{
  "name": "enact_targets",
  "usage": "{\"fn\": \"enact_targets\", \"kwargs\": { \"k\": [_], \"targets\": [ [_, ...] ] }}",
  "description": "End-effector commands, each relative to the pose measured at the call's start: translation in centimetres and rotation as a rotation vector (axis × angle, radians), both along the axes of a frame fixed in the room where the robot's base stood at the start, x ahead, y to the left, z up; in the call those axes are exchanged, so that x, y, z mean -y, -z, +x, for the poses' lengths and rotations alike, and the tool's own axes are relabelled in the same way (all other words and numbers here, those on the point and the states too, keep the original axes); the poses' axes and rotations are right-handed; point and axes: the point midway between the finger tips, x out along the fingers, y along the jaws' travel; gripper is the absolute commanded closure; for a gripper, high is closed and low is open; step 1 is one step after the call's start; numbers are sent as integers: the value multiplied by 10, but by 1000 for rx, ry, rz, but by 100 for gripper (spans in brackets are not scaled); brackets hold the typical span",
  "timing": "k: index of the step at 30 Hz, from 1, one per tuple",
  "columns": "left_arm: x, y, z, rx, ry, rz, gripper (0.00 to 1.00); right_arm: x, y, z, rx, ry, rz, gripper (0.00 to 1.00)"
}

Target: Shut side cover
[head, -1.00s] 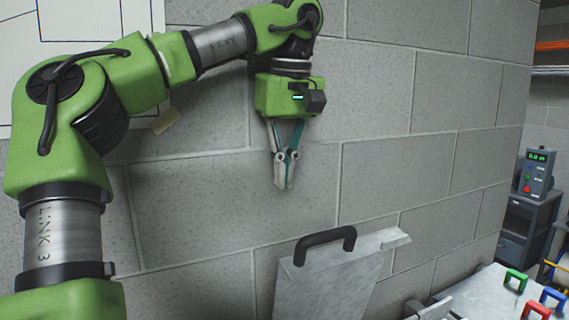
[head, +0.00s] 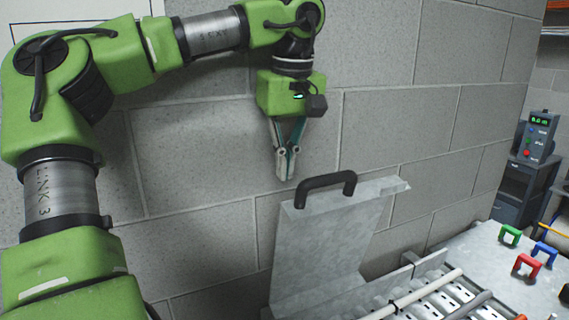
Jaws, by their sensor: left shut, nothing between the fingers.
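The side cover (head: 325,245) is a grey metal panel that stands raised, near upright, in the lower middle of the head view. A black handle (head: 326,184) sits on its top edge. My left gripper (head: 285,177) is shut and empty, its fingers pointing down. In the picture it is just above and left of the handle, with a small gap; the depth between them is hard to judge. The cover's lower end is partly cut off by the frame's bottom edge. My right gripper is not in view.
Right of the cover is an open tray with rollers and bars (head: 440,290). A metal top beside it carries green (head: 510,235), red (head: 527,266) and blue (head: 545,252) handles. A block wall (head: 200,175) stands behind. An instrument box (head: 537,138) stands at far right.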

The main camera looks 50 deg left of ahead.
Motion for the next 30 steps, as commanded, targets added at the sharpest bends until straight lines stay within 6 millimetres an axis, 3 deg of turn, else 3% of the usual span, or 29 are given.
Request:
{"fn": "enact_targets", "kwargs": {
  "k": [30],
  "targets": [
    [59,0,-17,0,2,1,100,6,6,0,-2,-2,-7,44]
  ]
}}
